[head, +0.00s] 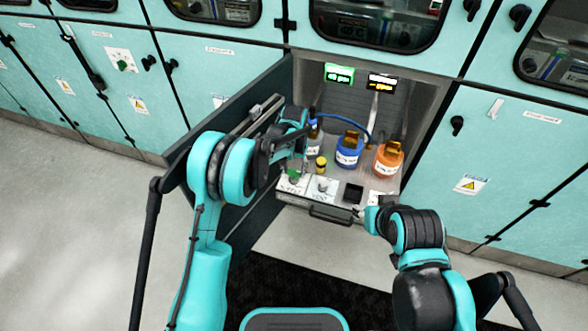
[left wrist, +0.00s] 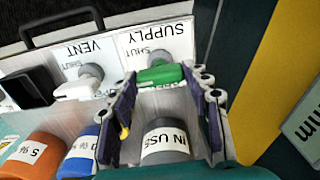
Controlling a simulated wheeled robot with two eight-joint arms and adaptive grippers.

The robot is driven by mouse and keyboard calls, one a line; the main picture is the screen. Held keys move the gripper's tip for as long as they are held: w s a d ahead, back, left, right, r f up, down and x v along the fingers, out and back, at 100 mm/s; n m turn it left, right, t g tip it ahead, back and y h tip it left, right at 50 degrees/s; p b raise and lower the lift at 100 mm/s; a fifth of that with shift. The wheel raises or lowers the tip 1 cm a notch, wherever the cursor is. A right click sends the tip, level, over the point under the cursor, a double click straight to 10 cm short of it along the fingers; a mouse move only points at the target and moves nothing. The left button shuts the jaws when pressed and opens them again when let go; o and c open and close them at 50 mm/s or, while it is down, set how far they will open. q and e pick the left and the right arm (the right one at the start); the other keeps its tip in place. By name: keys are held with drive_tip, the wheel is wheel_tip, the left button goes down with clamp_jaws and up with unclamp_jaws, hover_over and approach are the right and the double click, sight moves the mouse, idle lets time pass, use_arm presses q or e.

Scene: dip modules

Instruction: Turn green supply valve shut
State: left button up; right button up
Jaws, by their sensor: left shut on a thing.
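The green supply valve (left wrist: 160,74) sits on the plate lettered SUPPLY and SHUT, which shows upside down in the left wrist view. In the head view the green valve (head: 293,178) is at the front left of the open bay, partly under my left gripper. My left gripper (left wrist: 163,88) is shut on the green handle, with one finger on each side. The handle lies across the plate, beside its grey hub. My right gripper (head: 361,214) is by the front right edge of the bay, small and partly hidden by its arm; its fingers are unclear.
The white vent valve (left wrist: 78,88) is beside the supply valve. Blue (head: 348,150) and orange (head: 388,158) bottles and a grey bottle labelled IN USE (left wrist: 165,142) stand behind the valves. An open dark door (head: 245,210) is at the left. A black handle (head: 330,214) is in front.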

sight(294, 170)
use_arm(q)
drive_tip(key=shift+m, duration=0.3)
idle(0.4)
drive_tip(key=o, duration=1.2)
drive_tip(key=shift+c, duration=0.2)
wheel_tip(294, 170, up, 12)
